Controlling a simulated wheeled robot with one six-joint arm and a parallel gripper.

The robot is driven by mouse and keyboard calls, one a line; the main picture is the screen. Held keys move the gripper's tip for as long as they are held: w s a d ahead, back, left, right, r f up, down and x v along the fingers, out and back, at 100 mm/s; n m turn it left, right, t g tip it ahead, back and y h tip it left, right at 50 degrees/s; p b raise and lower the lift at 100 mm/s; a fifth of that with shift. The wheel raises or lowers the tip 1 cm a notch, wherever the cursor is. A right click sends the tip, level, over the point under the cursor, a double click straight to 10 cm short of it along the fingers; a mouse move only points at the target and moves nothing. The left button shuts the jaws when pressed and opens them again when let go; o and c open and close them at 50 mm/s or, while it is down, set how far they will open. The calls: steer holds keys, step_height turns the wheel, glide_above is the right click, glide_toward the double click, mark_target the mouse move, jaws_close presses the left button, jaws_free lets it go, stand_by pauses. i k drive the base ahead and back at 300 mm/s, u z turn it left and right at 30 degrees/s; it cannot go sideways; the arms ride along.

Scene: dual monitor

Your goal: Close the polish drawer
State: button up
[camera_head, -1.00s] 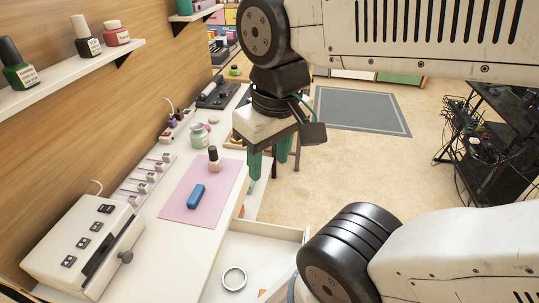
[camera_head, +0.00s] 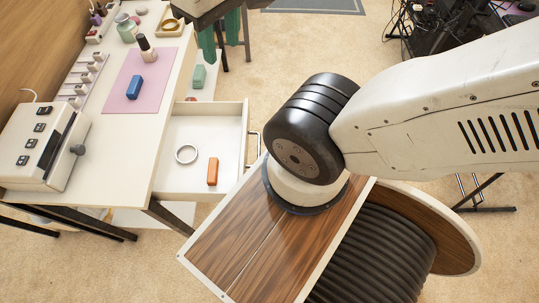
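The white drawer (camera_head: 219,130) is pulled out from under the white table's right side. A white ring (camera_head: 187,153) and an orange block (camera_head: 212,171) lie in it. The drawer's metal handle (camera_head: 257,146) is on its right front, beside my wooden base. My gripper (camera_head: 220,40) is at the top edge, partly cut off, beyond the drawer's far end and apart from it. Its two green fingers are spaced apart with nothing seen between them.
On the table (camera_head: 117,165) are a pink mat (camera_head: 150,95) with a blue block (camera_head: 134,87) and a polish bottle (camera_head: 147,48), a white device (camera_head: 40,145), and a green jar (camera_head: 126,27). A green block (camera_head: 199,76) sits on a lower shelf.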

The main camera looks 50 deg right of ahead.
mark_target(220, 130)
steer(key=k, duration=0.6)
steer(key=z, duration=1.55)
steer(key=i, duration=0.65)
steer(key=u, duration=0.75)
steer(key=k, duration=0.7)
steer(key=u, duration=1.35)
